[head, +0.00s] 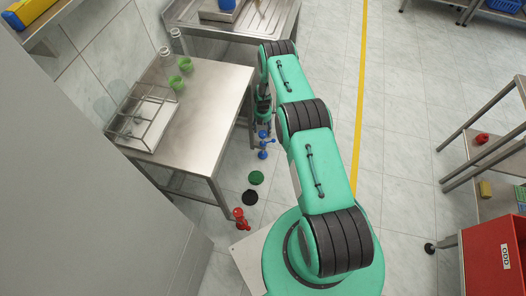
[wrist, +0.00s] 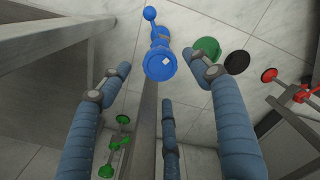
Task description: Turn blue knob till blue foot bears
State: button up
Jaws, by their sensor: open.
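A blue knob (wrist: 160,64) with a pale square mark faces the wrist camera, joined to more blue parts behind it. A thin blue rod with a round end (wrist: 149,13) sticks out from it. In the head view the blue assembly (head: 263,143) shows small, beside the table's right side and just below my gripper (head: 263,112). In the wrist view my gripper (wrist: 158,72) is open, its blue-grey fingers spread left, right and below the knob. I see no finger clearly touching it. I cannot tell which blue part is the foot, or whether it touches the floor.
A steel table (head: 205,110) with green cups (head: 185,64) and a wire rack (head: 142,118) stands left. A green disc (head: 256,177), a black disc (head: 250,198) and a red fitting (head: 240,217) are low near its right leg. A green fitting (wrist: 118,145) shows below left.

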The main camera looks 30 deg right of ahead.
aim_at(263, 133)
jog(key=shift+d+r+n, duration=0.15)
jog(key=shift+d+n, duration=0.15)
jog(key=shift+d, duration=0.1)
jog(key=s+d+r+n+t+h, duration=0.1)
jog(key=d+r+n, duration=0.1)
jog(key=d+n, duration=0.3)
jog(key=s+a+r+n+t+y+p, duration=0.1)
jog(key=s+a+r+n+t+y, duration=0.1)
jog(key=n, duration=1)
notch_tip(263, 133, up, 4)
jog(key=s+a+t, duration=0.1)
jog(key=s+a, duration=0.1)
jog(key=shift+s+n, duration=0.3)
jog(key=shift+n, duration=0.1)
jog(key=shift+a+f, duration=0.1)
jog(key=shift+f, duration=0.1)
jog(key=shift+w+b+x, duration=0.1)
jog(key=shift+b+x, duration=0.75)
jog(key=shift+x, duration=2.55)
jog(key=shift+w+b+x, duration=0.15)
jog(key=shift+b+x, duration=0.7)
jog(key=shift+x, duration=2.55)
jog(key=shift+a+r, duration=0.1)
jog(key=shift+a, duration=0.05)
